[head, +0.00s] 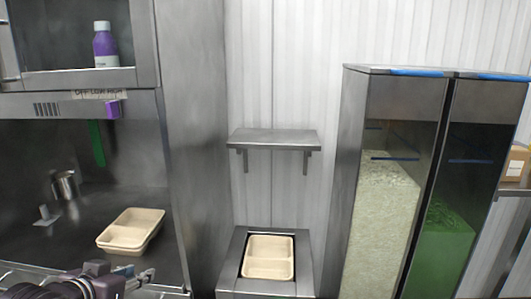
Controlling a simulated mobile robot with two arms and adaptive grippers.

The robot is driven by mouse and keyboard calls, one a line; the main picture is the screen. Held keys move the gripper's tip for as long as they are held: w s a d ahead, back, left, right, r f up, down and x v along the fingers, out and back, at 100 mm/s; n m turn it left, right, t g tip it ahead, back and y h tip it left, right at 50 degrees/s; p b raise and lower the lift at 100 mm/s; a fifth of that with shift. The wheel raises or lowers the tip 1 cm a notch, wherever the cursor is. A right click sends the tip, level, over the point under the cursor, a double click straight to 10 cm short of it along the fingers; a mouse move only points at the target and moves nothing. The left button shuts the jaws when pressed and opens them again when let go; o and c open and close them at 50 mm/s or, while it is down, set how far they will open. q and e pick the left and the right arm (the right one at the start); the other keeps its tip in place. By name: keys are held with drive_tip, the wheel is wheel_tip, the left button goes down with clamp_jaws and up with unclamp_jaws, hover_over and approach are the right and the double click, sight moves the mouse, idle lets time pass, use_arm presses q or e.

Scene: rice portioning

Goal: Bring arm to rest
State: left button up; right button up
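My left gripper (118,282) shows at the bottom left edge, partly cut off by the frame. It is in front of the steel counter and below the beige trays (130,229) there, with no tray visibly in it. Whether its fingers are open or shut is not clear. My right gripper is not in view. Another beige compartment tray (269,258) sits in the recess of a low steel stand (231,271) at the bottom middle. It looks empty.
A tall dispenser holds rice (382,220) and a green filling (443,255) on the right. A small empty wall shelf (272,137) hangs above the stand. A metal cup (64,184) stands on the left counter. A purple bottle (105,44) stands in the cabinet above.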

use_arm(q)
drive_tip(key=s+d+f+g, duration=0.2)
drive_tip(key=s+d+f, duration=0.1)
drive_tip(key=s+f, duration=0.5)
drive_tip(key=s+d+f+g, duration=0.2)
drive_tip(key=s+f, duration=0.4)
drive_tip(key=f, duration=0.5)
drive_tip(key=s+d+f+g, duration=0.2)
drive_tip(key=s+f, duration=0.2)
drive_tip(key=s, duration=0.3)
drive_tip(key=s+d+f+g, duration=0.1)
drive_tip(key=s+f+g, duration=0.1)
drive_tip(key=s+f, duration=0.35)
drive_tip(key=s+f+g, duration=0.1)
drive_tip(key=s+f, duration=0.2)
drive_tip(key=f, duration=2.2)
drive_tip(key=s+a+f+m+g, duration=0.1)
drive_tip(key=s+a+f, duration=0.2)
drive_tip(key=s+f, duration=1.2)
drive_tip(key=shift+s+f+y, duration=0.2)
drive_tip(key=shift+s+y, duration=0.1)
drive_tip(key=shift+s, duration=0.75)
